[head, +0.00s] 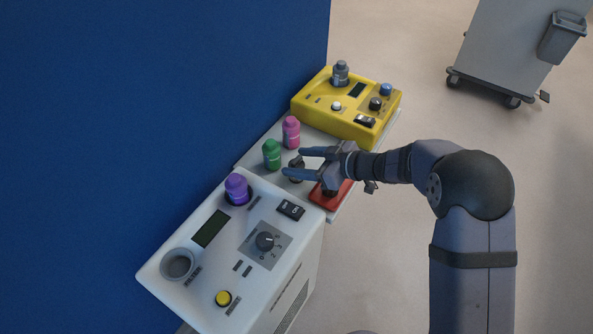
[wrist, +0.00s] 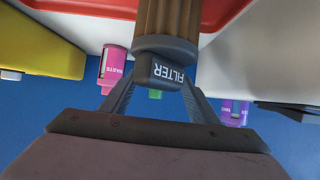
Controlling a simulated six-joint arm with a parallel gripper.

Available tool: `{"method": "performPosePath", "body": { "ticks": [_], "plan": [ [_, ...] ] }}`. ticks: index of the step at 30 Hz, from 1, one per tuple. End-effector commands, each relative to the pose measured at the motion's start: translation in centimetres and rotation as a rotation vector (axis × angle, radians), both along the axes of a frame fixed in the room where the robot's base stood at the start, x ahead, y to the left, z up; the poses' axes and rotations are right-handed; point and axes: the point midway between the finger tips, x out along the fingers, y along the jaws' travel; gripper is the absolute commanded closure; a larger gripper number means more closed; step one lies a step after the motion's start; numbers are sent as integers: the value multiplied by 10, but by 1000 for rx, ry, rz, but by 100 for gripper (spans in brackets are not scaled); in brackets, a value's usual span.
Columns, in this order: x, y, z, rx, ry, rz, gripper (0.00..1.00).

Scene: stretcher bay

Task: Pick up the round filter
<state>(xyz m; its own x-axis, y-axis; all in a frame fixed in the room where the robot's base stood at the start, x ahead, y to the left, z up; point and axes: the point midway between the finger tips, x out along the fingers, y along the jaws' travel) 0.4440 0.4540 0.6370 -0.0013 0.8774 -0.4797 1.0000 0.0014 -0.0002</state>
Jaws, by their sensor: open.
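The round filter (wrist: 168,45) shows large and upside down in the wrist view, with a brown pleated body and a grey cap marked FILTER. In the head view, a dark thing (head: 330,190) on the red tray (head: 320,201) appears to be this filter, mostly hidden below my gripper. My gripper (head: 292,161) is open and reaches left over the tray. In the wrist view, one finger shows on each side of the cap, and the cap covers part of them. I cannot tell whether the fingers touch it.
A yellow device (head: 322,112) lies behind; a white device with a purple bottle (head: 237,188) is in front. The blue wall (head: 150,100) rises at left.

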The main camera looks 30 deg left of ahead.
Motion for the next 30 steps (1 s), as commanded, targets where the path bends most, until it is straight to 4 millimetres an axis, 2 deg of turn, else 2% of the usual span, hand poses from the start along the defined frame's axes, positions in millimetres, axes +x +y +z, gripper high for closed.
{"method": "performPosePath", "body": {
  "ticks": [4, 12, 13, 14, 18, 26, 30],
  "plan": [
    [0, 11, -7, 0, 0, -1, 45],
    [0, 13, -7, 0, 0, -1, 45],
    [0, 13, -7, 0, 0, -1, 47],
    [0, 13, -7, 0, 0, -1, 55],
    [0, 13, -7, 0, 0, -1, 88],
    [0, 13, -6, 0, 0, -1, 89],
    [0, 13, 0, 1, -2, -1, 89]
  ]
}}
